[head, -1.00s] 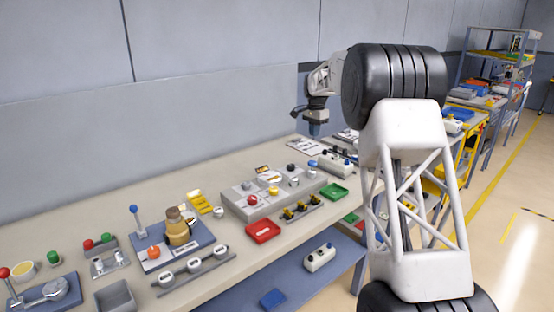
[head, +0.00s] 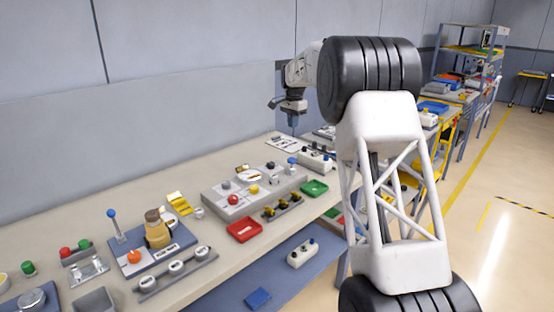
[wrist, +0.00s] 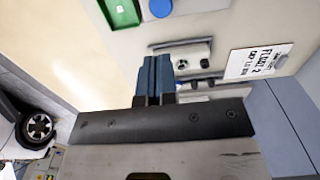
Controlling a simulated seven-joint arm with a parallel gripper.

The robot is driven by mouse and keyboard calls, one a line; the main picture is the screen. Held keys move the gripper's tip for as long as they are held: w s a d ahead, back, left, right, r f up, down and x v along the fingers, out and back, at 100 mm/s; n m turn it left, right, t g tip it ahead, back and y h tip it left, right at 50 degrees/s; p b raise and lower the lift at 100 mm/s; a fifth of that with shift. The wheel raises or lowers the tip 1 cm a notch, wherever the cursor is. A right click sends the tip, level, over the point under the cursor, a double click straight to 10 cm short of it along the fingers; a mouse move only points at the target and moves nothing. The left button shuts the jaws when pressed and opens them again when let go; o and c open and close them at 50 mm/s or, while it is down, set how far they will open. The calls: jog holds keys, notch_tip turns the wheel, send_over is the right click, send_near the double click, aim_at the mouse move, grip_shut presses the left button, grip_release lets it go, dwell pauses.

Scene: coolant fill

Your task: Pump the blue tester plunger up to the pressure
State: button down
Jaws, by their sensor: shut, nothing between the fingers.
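A blue round knob (head: 292,160) stands at the right end of the grey panel in the head view. A blue round top (wrist: 161,8) shows at the upper edge of the wrist view, cut off by the frame, and looks like the same knob. Another blue ball-topped lever (head: 111,213) stands at the left, beside a tan canister; I cannot tell for sure which is the tester plunger. My gripper (head: 293,120) hangs above the back of the bench. In the wrist view its blue-grey fingers (wrist: 154,70) are shut and empty, apart from the blue top.
A green tray (head: 314,187) and a red tray (head: 243,229) lie along the bench's front. A white box with dark knobs (head: 317,159) stands right of the blue knob. A printed card (wrist: 257,61) lies on the bench. The grey wall (head: 190,120) rises behind.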

aim_at(292, 159)
jog(key=shift+f, duration=0.2)
notch_tip(292, 159, down, 14)
jog(key=shift+r, duration=0.1)
dwell(0.8)
jog(key=shift+f, duration=1.45)
notch_tip(292, 159, up, 14)
jog(key=shift+r, duration=0.25)
dwell(1.2)
jog(key=shift+r, duration=0.1)
dwell(0.4)
